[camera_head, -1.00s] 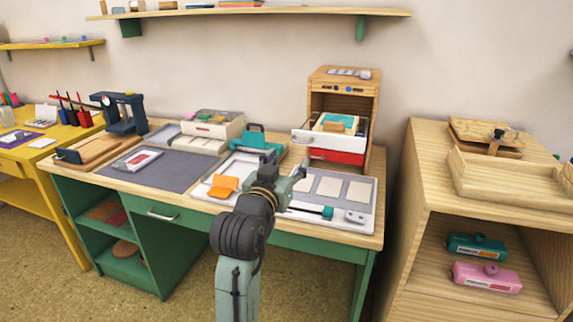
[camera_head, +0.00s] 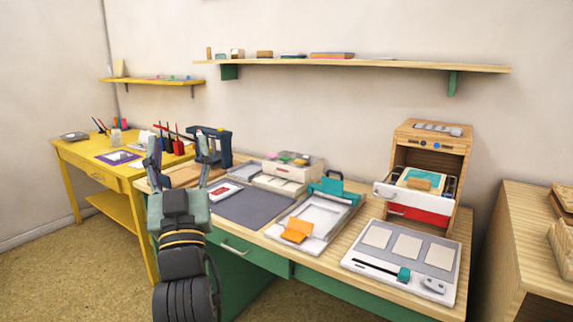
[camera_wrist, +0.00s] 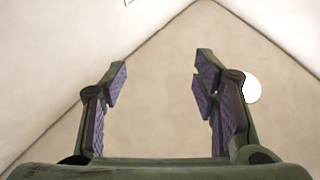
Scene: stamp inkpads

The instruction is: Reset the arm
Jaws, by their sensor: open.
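My gripper (camera_head: 178,152) is raised in front of the left end of the green desk, with its fingers pointing up. Its two fingers stand wide apart with nothing between them. In the wrist view my gripper (camera_wrist: 155,85) is also open and empty, with purple pads facing each other against a bare wall and room corner. The fingers touch nothing in either view. My arm hides part of the desk's left end and front.
The green desk (camera_head: 330,258) holds a grey mat (camera_head: 252,206), a tray with an orange piece (camera_head: 297,231), a white panel (camera_head: 405,262) and a wooden cabinet (camera_head: 432,140) with an open drawer. A yellow table (camera_head: 85,152) stands left. Wall shelves (camera_head: 350,65) hang above.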

